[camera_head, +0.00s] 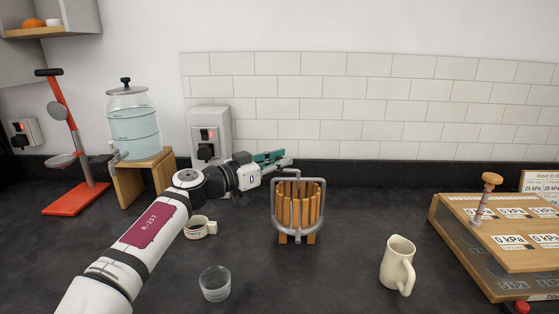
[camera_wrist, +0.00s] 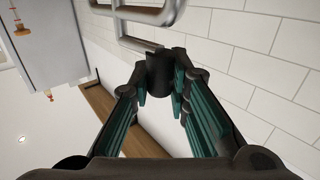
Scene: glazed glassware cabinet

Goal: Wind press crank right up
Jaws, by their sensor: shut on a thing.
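The press (camera_head: 298,208) stands on the counter at mid-picture, a tub of wooden slats inside a grey metal frame. In the wrist view my gripper (camera_wrist: 163,84) is shut on the dark cylindrical grip (camera_wrist: 159,70) of the press crank. A bent metal bar (camera_wrist: 136,44) shows just beyond the grip. In the head view the grip is mostly hidden by my fingers, and the inside of the tub is hard to see.
A cup (camera_head: 200,227) stands below my arm, a clear glass (camera_head: 215,283) in front. A cream jug (camera_head: 397,265) is right of the press. A wooden panel (camera_head: 505,235) with kPa labels stands far right. A water dispenser (camera_head: 133,122) and red stand (camera_head: 74,195) are left.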

